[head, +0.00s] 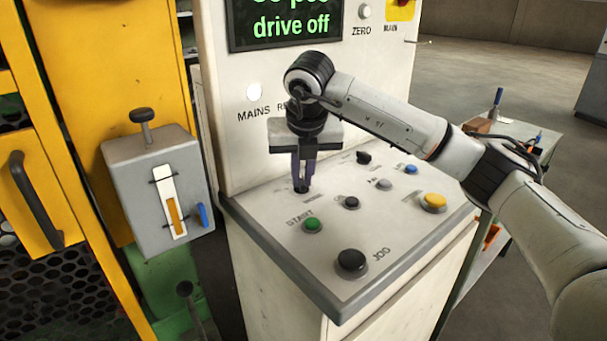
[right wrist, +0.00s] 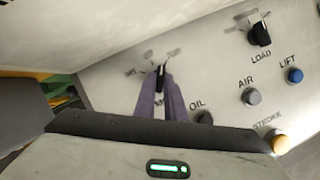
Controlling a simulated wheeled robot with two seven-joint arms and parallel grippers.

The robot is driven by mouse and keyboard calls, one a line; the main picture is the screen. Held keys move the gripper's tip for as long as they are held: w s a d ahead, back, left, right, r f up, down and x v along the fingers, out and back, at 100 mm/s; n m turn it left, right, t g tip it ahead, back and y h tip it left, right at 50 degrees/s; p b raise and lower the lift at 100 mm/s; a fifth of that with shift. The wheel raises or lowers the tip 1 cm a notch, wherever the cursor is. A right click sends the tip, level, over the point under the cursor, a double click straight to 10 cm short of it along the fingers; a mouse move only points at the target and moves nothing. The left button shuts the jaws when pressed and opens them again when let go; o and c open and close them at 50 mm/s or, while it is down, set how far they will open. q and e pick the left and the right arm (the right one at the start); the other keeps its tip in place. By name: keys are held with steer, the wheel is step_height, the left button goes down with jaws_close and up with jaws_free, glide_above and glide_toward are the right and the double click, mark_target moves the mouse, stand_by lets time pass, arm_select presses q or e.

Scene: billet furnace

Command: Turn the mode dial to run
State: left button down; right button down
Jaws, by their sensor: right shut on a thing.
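The mode dial (right wrist: 161,69) is a small black knob on the sloping control panel (head: 268,212). Blurred lettering lies on both sides of it, too faint to read, and I cannot tell which mark it points to. My right gripper (head: 302,184) reaches down to the panel's back left part. Its two purple-grey fingers are shut on the dial and mostly hide it in the head view. In the right wrist view the fingertips (right wrist: 160,80) close around the knob. The display (head: 288,24) above reads "drive off". My left gripper is not in view.
Near the gripper are the green START button (head: 312,224), a small black button (head: 351,202), a black JOG knob (head: 351,261), a black LOAD knob (right wrist: 259,35), a blue button (head: 411,169) and a yellow button (head: 433,201). A grey lever box (head: 150,205) stands left.

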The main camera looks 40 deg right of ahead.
steer(key=shift+w+a+r+m+h, duration=0.1)
steer(key=shift+m+h, duration=0.1)
steer(key=shift+m, duration=0.45)
steer(key=shift+w+m+h, duration=0.1)
steer(key=shift+m+h, duration=0.1)
steer(key=shift+m, duration=0.45)
steer(key=shift+g, duration=0.3)
steer(key=c, duration=1.8)
jaws_free()
steer(key=shift+s, duration=0.1)
steer(key=p+v, duration=0.1)
steer(key=v, duration=0.9)
steer(key=shift+a, duration=0.1)
